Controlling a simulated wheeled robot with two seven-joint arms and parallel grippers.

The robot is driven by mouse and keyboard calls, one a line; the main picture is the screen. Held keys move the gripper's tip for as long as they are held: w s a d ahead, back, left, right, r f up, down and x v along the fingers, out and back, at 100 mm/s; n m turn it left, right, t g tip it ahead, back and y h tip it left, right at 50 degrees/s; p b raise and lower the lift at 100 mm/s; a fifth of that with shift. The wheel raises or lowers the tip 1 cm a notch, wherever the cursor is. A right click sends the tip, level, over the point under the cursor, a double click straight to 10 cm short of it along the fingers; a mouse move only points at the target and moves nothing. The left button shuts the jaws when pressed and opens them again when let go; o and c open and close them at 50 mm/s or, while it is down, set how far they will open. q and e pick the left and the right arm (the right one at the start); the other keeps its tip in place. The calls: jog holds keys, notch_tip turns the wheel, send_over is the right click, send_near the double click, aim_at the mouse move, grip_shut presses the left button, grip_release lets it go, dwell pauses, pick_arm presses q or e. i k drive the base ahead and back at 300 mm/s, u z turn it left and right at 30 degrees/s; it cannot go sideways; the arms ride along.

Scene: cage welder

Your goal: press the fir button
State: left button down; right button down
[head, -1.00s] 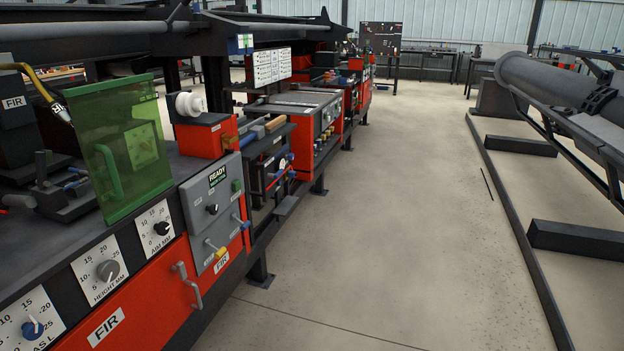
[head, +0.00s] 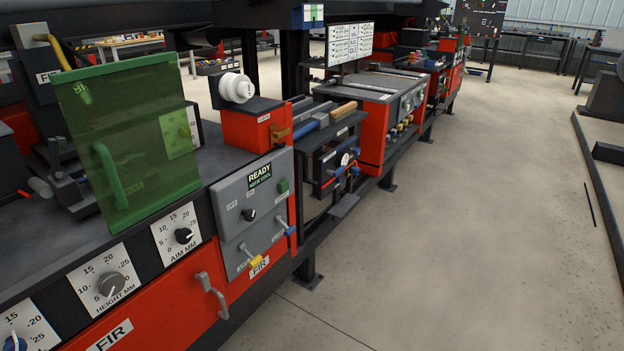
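The FIR station's grey control panel (head: 227,203) is on the front of the red and black bench. A small green button (head: 283,186) sits at its upper right, just right of a dark display (head: 261,178) reading READY in its top line. A black knob (head: 248,214) is to the left of the button. Neither of my grippers is in view.
A translucent green shield (head: 135,145) with a handle stands on the bench at left. Dials for height (head: 110,284) and aim (head: 182,236) line the front. A grey door handle (head: 211,294) sticks out below. The floor (head: 440,250) at right is clear.

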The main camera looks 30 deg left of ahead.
aim_at(283, 185)
jog(key=u, duration=0.6)
jog(key=i, duration=0.7)
jog(key=u, duration=0.85)
